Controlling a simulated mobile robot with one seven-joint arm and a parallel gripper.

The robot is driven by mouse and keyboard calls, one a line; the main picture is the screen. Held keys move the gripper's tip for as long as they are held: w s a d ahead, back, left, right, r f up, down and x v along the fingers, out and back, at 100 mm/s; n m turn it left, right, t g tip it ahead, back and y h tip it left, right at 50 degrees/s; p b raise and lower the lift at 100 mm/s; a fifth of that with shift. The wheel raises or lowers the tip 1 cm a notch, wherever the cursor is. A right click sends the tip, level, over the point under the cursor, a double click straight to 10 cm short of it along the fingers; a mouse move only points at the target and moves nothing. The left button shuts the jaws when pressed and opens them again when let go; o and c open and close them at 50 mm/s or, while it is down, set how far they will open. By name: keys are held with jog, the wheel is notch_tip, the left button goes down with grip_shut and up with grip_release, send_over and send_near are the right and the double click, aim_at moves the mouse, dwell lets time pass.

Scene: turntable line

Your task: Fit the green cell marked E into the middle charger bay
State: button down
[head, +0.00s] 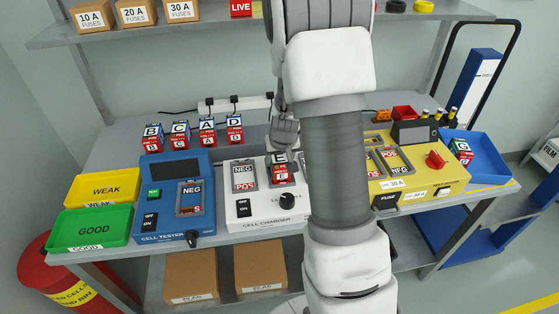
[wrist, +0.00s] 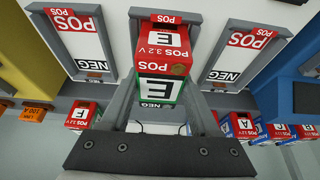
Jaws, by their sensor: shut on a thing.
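The green cell marked E (wrist: 158,89) has white E labels, red POS faces and a green edge. My gripper (wrist: 161,62) is shut on it, one finger along each side. In the head view, cell E (head: 281,173) is also at the middle bay, and my gripper (head: 283,135) is partly hidden. The left bay (head: 244,175) is empty; my arm hides the right bay.
A blue cell tester (head: 160,200) stands left of the charger and a yellow fuse unit (head: 430,178) right of it. Cells B, C, A and D (head: 207,134) stand behind. Cell F (wrist: 82,115) stands behind too. Cell G (head: 461,152) is in a blue bin (head: 490,155).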

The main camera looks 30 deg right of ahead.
jog(key=shift+f, duration=0.15)
jog(key=shift+c, duration=0.6)
grip_release()
jog(key=s+a+r+n+y+p, duration=0.1)
jog(key=s+a+r, duration=0.35)
jog(key=r, duration=0.35)
jog(key=s+a+r+t+p, duration=0.1)
jog(key=s+a+r, duration=0.2)
jog(key=s+r, duration=0.3)
jog(key=s+a+r+n+y, duration=0.1)
jog(key=s+a+r, duration=0.25)
jog(key=r, duration=0.55)
jog(key=s+a+r+n, duration=0.1)
jog(key=s+a+r, duration=0.2)
jog(key=s, duration=0.8)
jog(key=shift+r+h, duration=0.15)
jog(key=shift+h, duration=0.25)
jog(key=shift+a, duration=0.1)
